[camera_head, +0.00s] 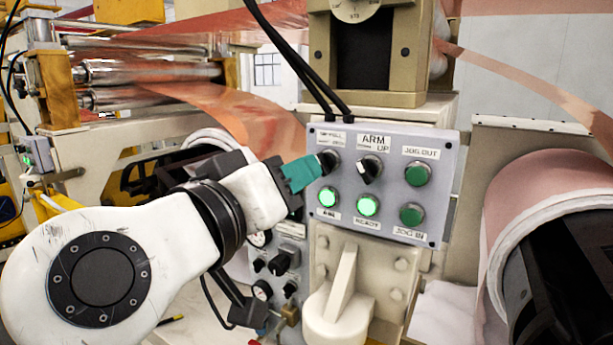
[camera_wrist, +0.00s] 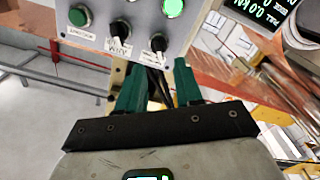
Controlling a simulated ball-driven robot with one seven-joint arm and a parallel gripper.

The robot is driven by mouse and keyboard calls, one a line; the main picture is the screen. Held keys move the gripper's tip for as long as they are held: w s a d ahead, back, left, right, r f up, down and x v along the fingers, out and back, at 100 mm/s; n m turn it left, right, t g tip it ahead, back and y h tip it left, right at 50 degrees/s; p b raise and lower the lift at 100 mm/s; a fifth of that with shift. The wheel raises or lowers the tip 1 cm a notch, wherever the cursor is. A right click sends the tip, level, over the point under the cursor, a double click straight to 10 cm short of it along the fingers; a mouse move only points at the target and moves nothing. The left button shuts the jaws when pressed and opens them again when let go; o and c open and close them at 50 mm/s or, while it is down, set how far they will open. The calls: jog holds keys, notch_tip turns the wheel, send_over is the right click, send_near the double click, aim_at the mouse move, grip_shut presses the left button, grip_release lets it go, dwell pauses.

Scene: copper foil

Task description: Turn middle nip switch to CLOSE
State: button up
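A grey control panel (camera_head: 390,147) faces me. Its top row has a black rotary switch (camera_head: 328,160) at the left, a black switch (camera_head: 370,168) under the "ARM UP" label, and a green button. The left switch's label is too blurred to read. My gripper (camera_head: 313,169), with teal fingers, points at the left switch from its left. In the wrist view the panel is upside down. My two fingers (camera_wrist: 158,66) are apart, with the left switch (camera_wrist: 158,43) just beyond the tips, between them. I cannot tell whether they touch it.
Two lit green buttons (camera_head: 367,205) and a dark green one (camera_head: 411,214) form the lower row. A smaller panel with black knobs (camera_head: 285,260) sits below, behind my arm. Black cables hang above the panel. A copper foil roll (camera_head: 535,190) stands at the right.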

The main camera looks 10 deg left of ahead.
jog(key=b+v, duration=0.1)
jog(key=v, duration=0.4)
jog(key=shift+s+a, duration=0.1)
jog(key=shift+s, duration=0.1)
